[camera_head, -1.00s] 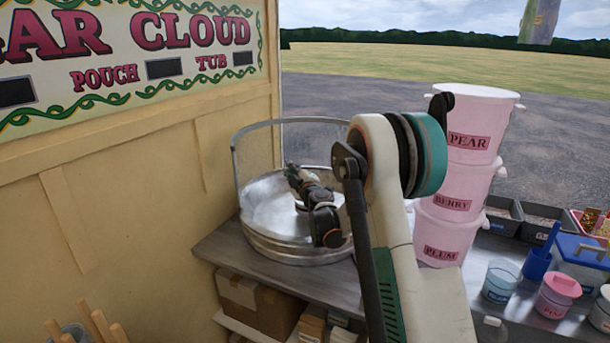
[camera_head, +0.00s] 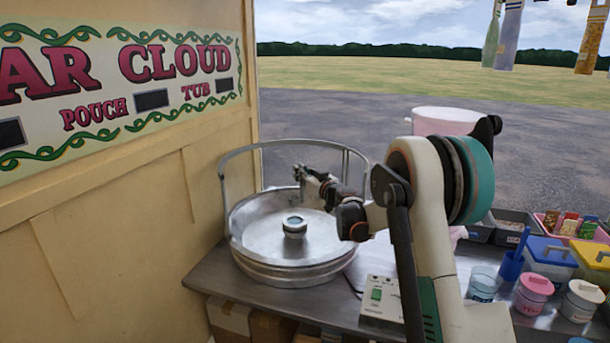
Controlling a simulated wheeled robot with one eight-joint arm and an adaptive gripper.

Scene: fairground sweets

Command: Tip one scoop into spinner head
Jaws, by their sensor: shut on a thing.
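The spinner head (camera_head: 294,226) is a small round metal hub with a dark ring around its pale top, in the middle of the wide metal bowl (camera_head: 245,245). My gripper (camera_head: 300,174) is over the far part of the bowl, above and behind the spinner head in the picture and apart from it. It is shut on a small, thin grey thing, which looks like part of the scoop. The scoop's bowl and its contents are too small to make out. My arm reaches in from the right and covers part of the bowl's right side.
A metal hoop (camera_head: 222,190) rises around the bowl's far side. A control box (camera_head: 381,298) stands right of the bowl on the metal counter (camera_head: 215,275). The sign wall borders the left.

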